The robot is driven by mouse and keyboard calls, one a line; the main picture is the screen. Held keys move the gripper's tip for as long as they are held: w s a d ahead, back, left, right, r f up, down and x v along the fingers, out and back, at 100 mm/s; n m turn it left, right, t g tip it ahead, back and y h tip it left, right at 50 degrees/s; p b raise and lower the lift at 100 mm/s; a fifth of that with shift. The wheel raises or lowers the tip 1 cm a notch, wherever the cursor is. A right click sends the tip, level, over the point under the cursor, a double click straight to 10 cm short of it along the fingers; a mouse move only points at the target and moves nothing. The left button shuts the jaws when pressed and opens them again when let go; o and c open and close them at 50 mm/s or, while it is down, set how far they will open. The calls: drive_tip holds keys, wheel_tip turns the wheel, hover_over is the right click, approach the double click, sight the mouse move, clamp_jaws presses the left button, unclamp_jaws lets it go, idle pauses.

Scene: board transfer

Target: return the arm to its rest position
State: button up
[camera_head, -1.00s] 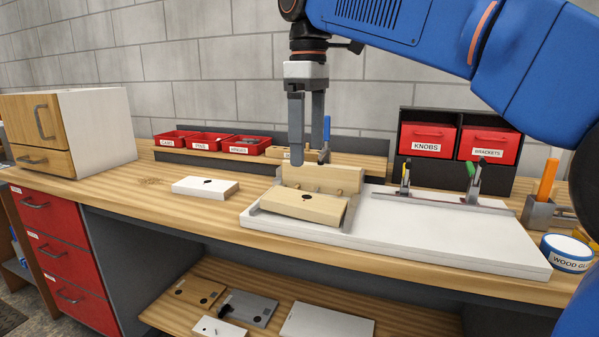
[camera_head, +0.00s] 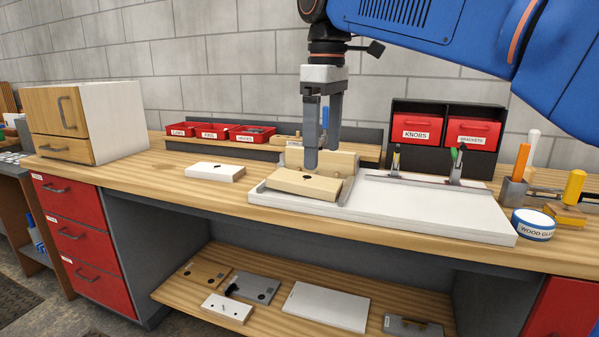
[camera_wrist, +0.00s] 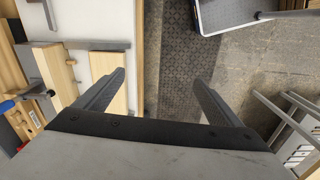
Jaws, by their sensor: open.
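My gripper (camera_head: 323,155) points down over the workbench (camera_head: 225,205), in front of a wooden block in the head view. Its jaws are open and nothing is between them. In the wrist view, my gripper (camera_wrist: 160,85) has its fingers spread wide, with a dark mat and floor seen between them. A light wooden board (camera_head: 303,186) lies on the white fixture board (camera_head: 410,212), just below and left of the fingertips. My blue arm reaches in from the upper right.
A white board (camera_head: 214,172) lies on the bench to the left. Red bins (camera_head: 210,131) stand at the back. Toggle clamps (camera_head: 456,163) rise from the fixture, and a glue tub (camera_head: 533,224) stands at the right. Several boards lie on the lower shelf (camera_head: 265,320).

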drive_tip(key=s+d+f+m+t, duration=0.1)
drive_tip(key=s+d+f+m, duration=0.3)
drive_tip(key=f, duration=0.7)
drive_tip(key=s+d+f+m+t, duration=0.2)
drive_tip(key=s+d+f+m, duration=0.2)
drive_tip(key=s+d+f, duration=0.5)
drive_tip(key=s+d+f+m+t, duration=0.1)
drive_tip(key=s+d+f+m, duration=0.4)
drive_tip(key=d+f, duration=0.6)
drive_tip(key=shift+s+d+f, duration=0.15)
drive_tip(key=shift+s+f, duration=0.65)
drive_tip(key=shift+s, duration=0.25)
